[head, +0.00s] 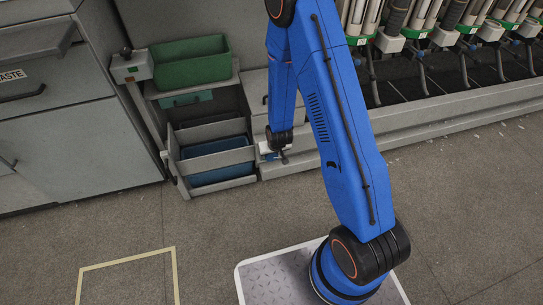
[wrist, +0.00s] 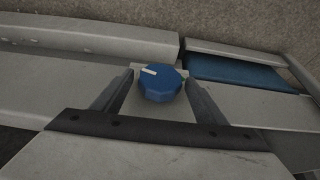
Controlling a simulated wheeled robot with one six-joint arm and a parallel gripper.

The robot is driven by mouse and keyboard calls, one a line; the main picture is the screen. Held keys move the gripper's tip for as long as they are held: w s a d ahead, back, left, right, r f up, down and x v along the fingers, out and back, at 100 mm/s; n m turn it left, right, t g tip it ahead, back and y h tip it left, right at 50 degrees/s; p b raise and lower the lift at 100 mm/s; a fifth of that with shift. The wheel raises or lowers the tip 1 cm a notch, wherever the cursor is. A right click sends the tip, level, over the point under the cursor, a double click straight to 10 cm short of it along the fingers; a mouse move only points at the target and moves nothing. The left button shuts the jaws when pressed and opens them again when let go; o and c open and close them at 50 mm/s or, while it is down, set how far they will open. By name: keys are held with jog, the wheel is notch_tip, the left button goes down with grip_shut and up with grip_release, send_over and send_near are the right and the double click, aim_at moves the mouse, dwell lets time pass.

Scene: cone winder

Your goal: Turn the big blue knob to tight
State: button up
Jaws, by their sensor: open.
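The big blue knob (wrist: 160,86) is faceted and carries a white pointer mark at its upper left edge in the wrist view. It sits on a pale plate. My gripper (wrist: 159,77) is open, with one finger to the left of the knob and one to the right. Gaps show between the fingers and the knob, and I cannot tell how far the fingertips reach down beside it. In the head view my gripper (head: 281,155) is low at the machine's base, beside a small pale and blue patch. The knob cannot be made out clearly there. No tight marking is readable.
A grey open bin with a blue inside (head: 217,162) stands left of my gripper, with a green tray (head: 190,63) on the shelf above. The winder's long grey rail (head: 430,122) runs right. A grey cabinet (head: 60,130) stands at the left. The floor in front is clear.

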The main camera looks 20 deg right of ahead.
jog(key=shift+w+f, duration=0.15)
jog(key=shift+f, duration=0.3)
jog(key=c, duration=1)
